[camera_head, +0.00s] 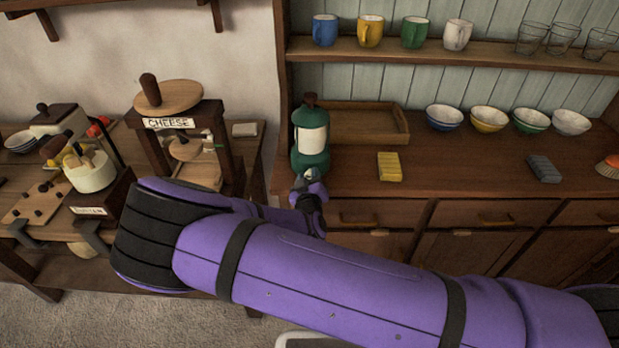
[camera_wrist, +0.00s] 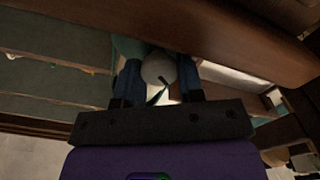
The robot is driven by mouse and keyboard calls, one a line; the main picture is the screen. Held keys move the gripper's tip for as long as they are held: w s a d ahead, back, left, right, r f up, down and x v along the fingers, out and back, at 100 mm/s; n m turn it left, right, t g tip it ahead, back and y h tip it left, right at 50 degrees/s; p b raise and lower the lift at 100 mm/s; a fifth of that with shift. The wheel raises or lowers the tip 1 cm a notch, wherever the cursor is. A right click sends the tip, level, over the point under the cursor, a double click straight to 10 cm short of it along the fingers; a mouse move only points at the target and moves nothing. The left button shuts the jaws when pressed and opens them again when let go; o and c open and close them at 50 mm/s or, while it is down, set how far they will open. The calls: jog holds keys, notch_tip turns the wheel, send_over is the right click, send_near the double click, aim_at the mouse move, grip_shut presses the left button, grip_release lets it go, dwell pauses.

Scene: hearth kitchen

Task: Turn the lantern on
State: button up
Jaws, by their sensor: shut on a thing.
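The green lantern (camera_head: 310,160) with a pale glass middle and a brown top stands upright on the left end of the wooden counter. My gripper (camera_head: 309,186) is at the front of its base, below the glass. In the wrist view my gripper (camera_wrist: 160,82) has its two dark fingers on either side of a round pale knob (camera_wrist: 158,68) and is shut on it. A bit of the green base (camera_wrist: 128,46) shows behind the fingers. The glass looks pale; I cannot tell whether it is lit.
A wooden tray (camera_head: 398,125) stands behind and right of the lantern. A yellow block (camera_head: 390,167), a grey block (camera_head: 544,169) and several bowls (camera_head: 445,117) are on the counter. Mugs (camera_head: 370,31) stand on the shelf above. A cheese press (camera_head: 170,124) is on the left table.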

dwell(0.3)
jog(key=o, duration=0.9)
jog(key=shift+s, duration=0.1)
jog(key=s, duration=1)
jog(key=shift+s+a, duration=0.2)
jog(key=shift+s, duration=0.15)
